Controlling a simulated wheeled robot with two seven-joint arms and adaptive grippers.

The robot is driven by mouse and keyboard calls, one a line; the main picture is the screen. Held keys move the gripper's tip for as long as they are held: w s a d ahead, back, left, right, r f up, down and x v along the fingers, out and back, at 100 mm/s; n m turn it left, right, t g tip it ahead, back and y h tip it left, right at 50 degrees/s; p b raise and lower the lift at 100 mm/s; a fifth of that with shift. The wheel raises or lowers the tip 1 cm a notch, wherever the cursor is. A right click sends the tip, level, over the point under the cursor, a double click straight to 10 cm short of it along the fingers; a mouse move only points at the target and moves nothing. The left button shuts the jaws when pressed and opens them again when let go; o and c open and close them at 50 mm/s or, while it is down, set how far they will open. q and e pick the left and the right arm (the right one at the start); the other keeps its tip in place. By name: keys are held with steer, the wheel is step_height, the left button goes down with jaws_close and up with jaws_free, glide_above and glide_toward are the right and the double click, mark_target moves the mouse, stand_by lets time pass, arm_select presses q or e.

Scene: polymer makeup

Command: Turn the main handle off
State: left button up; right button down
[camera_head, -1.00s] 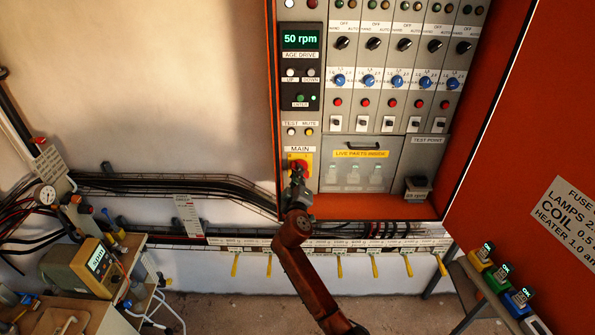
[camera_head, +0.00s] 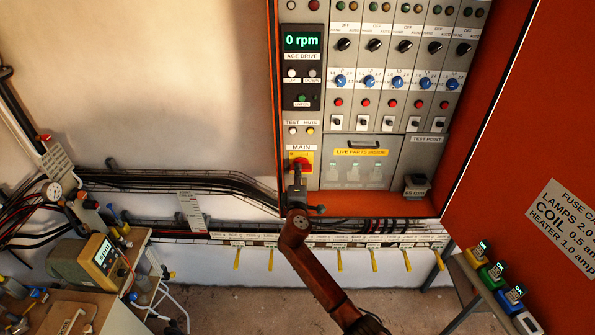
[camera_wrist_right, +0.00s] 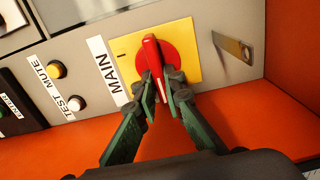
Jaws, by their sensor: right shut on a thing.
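The main handle (camera_head: 300,162) is a red rotary grip on a yellow plate, under the MAIN label at the lower left of the cabinet panel. In the right wrist view the handle (camera_wrist_right: 152,52) lies crosswise to the panel's upright direction, so it is horizontal on the panel. My right gripper (camera_head: 297,176) is at the handle from below; in the wrist view its two green-grey fingers (camera_wrist_right: 160,92) are closed on either side of the grip's near end. The drive display (camera_head: 302,41) reads 0 rpm. My left gripper is not in view.
An orange cabinet door (camera_head: 530,130) stands open at the right. A row of yellow levers (camera_head: 339,260) hangs below the cabinet. A bench with a meter (camera_head: 88,262) is at the lower left. Dark cables (camera_head: 180,180) run along the wall.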

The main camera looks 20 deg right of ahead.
steer(key=shift+a+f, duration=0.1)
stand_by(0.4)
steer(key=c, duration=2)
jaws_free()
steer(key=v, duration=1.2)
